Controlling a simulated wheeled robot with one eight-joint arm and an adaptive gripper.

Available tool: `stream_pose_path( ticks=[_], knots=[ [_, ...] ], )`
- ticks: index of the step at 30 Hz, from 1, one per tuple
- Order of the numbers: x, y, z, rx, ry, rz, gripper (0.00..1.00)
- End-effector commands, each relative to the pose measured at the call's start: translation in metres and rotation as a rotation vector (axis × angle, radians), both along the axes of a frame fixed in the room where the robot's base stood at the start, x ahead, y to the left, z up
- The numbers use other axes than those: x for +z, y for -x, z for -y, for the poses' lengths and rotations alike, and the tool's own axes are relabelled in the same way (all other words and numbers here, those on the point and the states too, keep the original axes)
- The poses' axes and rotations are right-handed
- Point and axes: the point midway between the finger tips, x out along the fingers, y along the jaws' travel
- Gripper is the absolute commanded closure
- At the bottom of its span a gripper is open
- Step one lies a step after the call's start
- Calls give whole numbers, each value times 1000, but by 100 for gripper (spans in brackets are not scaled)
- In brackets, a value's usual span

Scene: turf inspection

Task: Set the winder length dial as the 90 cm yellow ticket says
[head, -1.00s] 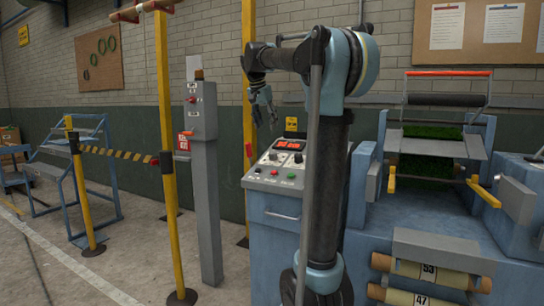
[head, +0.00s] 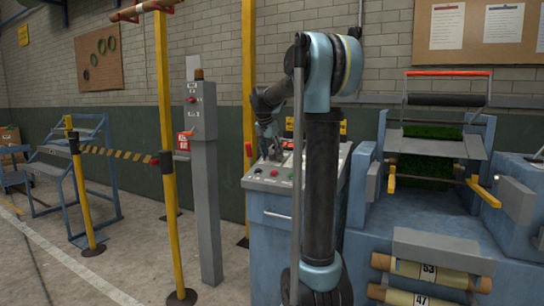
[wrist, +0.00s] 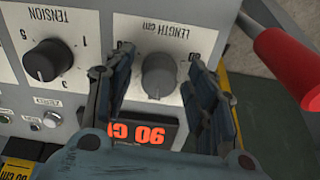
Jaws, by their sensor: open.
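The grey length dial (wrist: 158,75) sits on the winder's pale panel, under a label reading "LENGTH cm". My gripper (wrist: 158,62) is open, with one finger on each side of the dial; I cannot tell whether either finger touches it. In the head view my gripper (head: 268,146) is low over the console panel, and the dial cannot be made out there. A yellow ticket (wrist: 16,170), apparently marked "90 cm", is cut off at the lower left.
The black tension dial (wrist: 47,60) is left of the length dial in the wrist view. Small buttons (wrist: 50,119) lie below it. A red handle or bar (wrist: 298,65) stands at the right. In the head view, a grey post (head: 206,180) stands left of the console (head: 275,225).

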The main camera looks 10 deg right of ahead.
Motion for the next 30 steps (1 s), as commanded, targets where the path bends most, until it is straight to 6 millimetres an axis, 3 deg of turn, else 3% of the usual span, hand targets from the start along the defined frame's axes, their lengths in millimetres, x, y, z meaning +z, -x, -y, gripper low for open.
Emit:
stream_pose_path(
  ticks=[10,16,30],
  knots=[
    [-4,-1,1,0,0,0,49],
    [-4,-1,1,0,0,0,92],
    [-4,-1,1,63,18,-13,93]
  ],
)
